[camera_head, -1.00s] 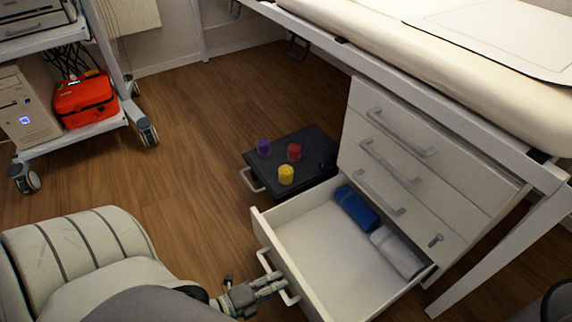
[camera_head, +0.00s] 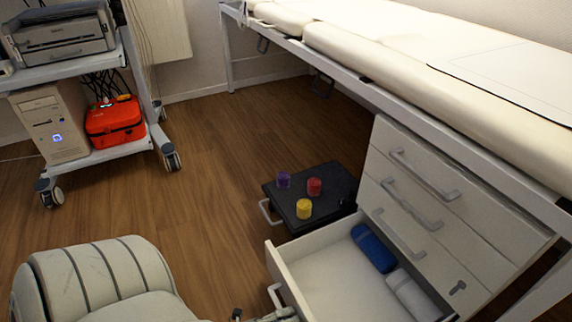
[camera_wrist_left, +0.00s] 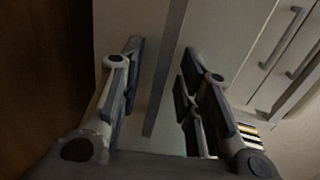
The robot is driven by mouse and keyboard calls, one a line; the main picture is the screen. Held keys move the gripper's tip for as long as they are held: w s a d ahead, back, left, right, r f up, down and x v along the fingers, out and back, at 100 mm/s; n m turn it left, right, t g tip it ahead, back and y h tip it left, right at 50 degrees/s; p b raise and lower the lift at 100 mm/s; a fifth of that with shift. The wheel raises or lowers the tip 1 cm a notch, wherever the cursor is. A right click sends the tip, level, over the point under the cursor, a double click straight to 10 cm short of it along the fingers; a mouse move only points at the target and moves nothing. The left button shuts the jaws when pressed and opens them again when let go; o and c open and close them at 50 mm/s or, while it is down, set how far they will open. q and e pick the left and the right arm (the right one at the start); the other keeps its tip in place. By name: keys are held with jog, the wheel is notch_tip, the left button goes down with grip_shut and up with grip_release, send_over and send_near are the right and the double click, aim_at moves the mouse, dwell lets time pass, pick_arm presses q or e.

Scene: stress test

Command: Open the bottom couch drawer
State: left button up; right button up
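The bottom couch drawer (camera_head: 345,285) is pulled well out of the white cabinet under the couch, with its inside showing. It holds a blue roll (camera_head: 373,248) and a whitish roll (camera_head: 412,294) at its cabinet end. Its front handle (camera_head: 275,295) shows at the bottom of the head view. My left gripper (camera_head: 285,314) is close to this handle, mostly cut off by the lower edge. In the left wrist view its fingers (camera_wrist_left: 163,55) are apart, with a pale surface and a grey strip beyond the gap. Contact with the handle cannot be told. My right gripper is not in view.
Closed drawers (camera_head: 425,200) with handles are above the open one. A black step (camera_head: 325,190) carrying purple, red and yellow pieces stands beside the drawer. A trolley (camera_head: 110,150) with a computer and red bag stands at left. Wooden floor (camera_head: 200,200) between is clear.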

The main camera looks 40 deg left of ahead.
pick_arm(q)
jog(key=v, duration=1.2)
dwell(0.3)
